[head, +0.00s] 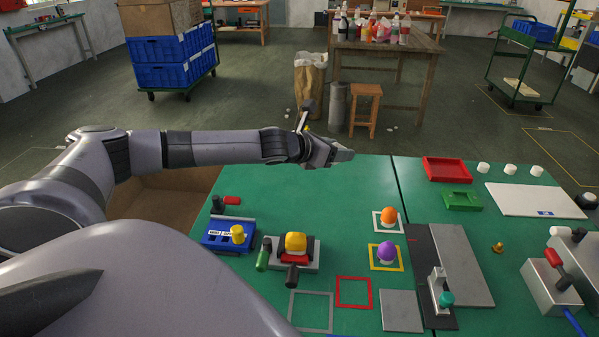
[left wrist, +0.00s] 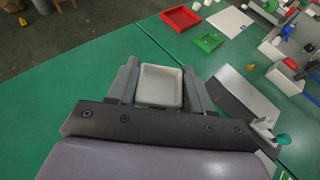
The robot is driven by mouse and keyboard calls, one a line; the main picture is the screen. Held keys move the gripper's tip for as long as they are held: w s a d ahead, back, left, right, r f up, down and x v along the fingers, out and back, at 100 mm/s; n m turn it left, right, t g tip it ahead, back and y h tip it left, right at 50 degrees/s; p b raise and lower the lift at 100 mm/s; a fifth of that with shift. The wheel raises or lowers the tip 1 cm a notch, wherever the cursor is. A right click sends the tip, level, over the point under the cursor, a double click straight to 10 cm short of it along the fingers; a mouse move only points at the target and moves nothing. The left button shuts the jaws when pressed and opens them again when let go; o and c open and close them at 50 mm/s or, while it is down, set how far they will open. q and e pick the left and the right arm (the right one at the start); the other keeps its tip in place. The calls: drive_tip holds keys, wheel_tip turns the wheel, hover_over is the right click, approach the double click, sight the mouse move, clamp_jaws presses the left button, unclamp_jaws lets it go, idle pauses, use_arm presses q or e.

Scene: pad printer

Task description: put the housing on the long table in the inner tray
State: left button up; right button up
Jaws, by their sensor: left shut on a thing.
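My left gripper (head: 333,152) is over the far left edge of the green long table (head: 330,230). In the left wrist view the left gripper (left wrist: 161,82) is shut on a pale grey, shallow, open-topped housing (left wrist: 161,86), held between its two fingers. In the head view the housing is too small to tell from the fingertips. A red tray (head: 447,169) and a smaller green tray (head: 461,200) lie on the table to the right of the gripper. I cannot tell which is the inner tray. My right gripper is not in view.
A white board (head: 535,199) and several white round parts lie near the trays. Orange (head: 389,215) and purple (head: 387,252) knobs, a grey plate with a lever (head: 437,285) and a blue device (head: 229,234) stand nearer. Bare table lies between gripper and red tray.

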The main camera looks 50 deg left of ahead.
use_arm(q)
drive_tip(key=shift+w+a+r, duration=0.1)
drive_tip(key=shift+a+r, duration=0.6)
drive_tip(key=shift+a, duration=0.25)
drive_tip(key=b, duration=0.6)
hover_over(325, 210)
wheel_tip(325, 210, down, 15)
drive_tip(key=shift+r, duration=0.1)
drive_tip(key=shift+w+f, duration=0.1)
drive_tip(key=shift+f, duration=0.45)
drive_tip(key=shift+f+b, duration=0.35)
drive_tip(key=shift+f, duration=1.65)
drive_tip(key=shift+f, duration=0.15)
drive_tip(key=o, duration=1)
